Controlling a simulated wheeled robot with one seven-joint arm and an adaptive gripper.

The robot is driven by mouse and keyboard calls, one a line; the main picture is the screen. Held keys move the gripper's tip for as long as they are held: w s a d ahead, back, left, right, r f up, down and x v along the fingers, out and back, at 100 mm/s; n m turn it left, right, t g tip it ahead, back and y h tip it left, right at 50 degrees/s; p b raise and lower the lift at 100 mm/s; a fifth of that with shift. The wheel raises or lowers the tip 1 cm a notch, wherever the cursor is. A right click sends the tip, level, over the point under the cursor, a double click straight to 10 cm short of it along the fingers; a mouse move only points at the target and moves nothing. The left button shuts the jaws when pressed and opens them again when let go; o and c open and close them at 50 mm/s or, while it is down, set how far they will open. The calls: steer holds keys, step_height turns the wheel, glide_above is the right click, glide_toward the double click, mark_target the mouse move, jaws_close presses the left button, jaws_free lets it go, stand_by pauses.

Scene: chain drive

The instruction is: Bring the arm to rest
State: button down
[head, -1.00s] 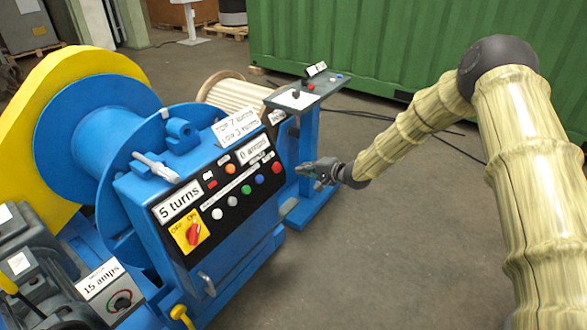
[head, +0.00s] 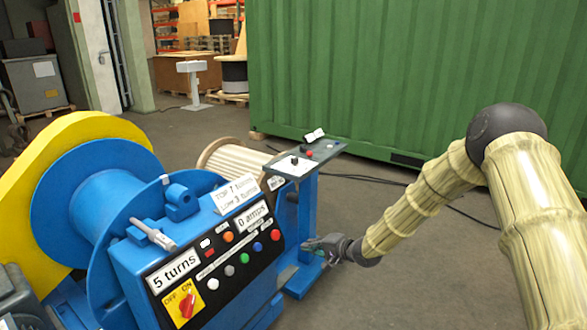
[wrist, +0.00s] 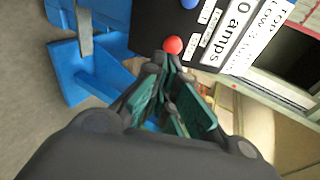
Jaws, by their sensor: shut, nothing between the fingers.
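My gripper (head: 322,246) is at the end of my arm, just right of the blue machine's control panel (head: 217,254) in the head view. In the wrist view my gripper (wrist: 172,92) has its dark green fingers together with nothing between them. The red button (wrist: 173,44) shows just beyond the fingertips in the wrist view, and the same red button (head: 275,235) sits at the panel's right end in the head view. I cannot tell from these frames whether the fingertips touch it. Signs on the machine read "5 turns" and "0 amps".
The blue machine (head: 130,270) with a large blue drum (head: 95,200) and yellow guard (head: 75,135) fills the left. A small pedestal table (head: 325,158) stands behind my gripper. A green container (head: 420,80) closes off the back right. Grey floor (head: 420,290) lies open under my arm.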

steer(key=s+d+f+n+g+h+p, duration=0.1)
steer(key=s+d+f+n+g+h, duration=0.1)
steer(key=s+f, duration=0.95)
steer(key=s+d+f+n+g+h+p, duration=0.15)
steer(key=s+f, duration=0.55)
steer(key=s, duration=0.9)
steer(key=s+d+n+g+h+p, duration=0.1)
steer(key=s+d, duration=0.4)
steer(key=s, duration=1)
steer(key=s+d+n+g+h+p, duration=0.1)
steer(key=s+d+n+g+h, duration=0.2)
steer(key=s, duration=1.3)
steer(key=d+g+h, duration=0.1)
steer(key=d+h, duration=0.1)
steer(key=d, duration=0.1)
steer(key=shift+s+f+n+g, duration=0.2)
steer(key=shift+f+n+g, duration=0.15)
steer(key=shift+f, duration=0.05)
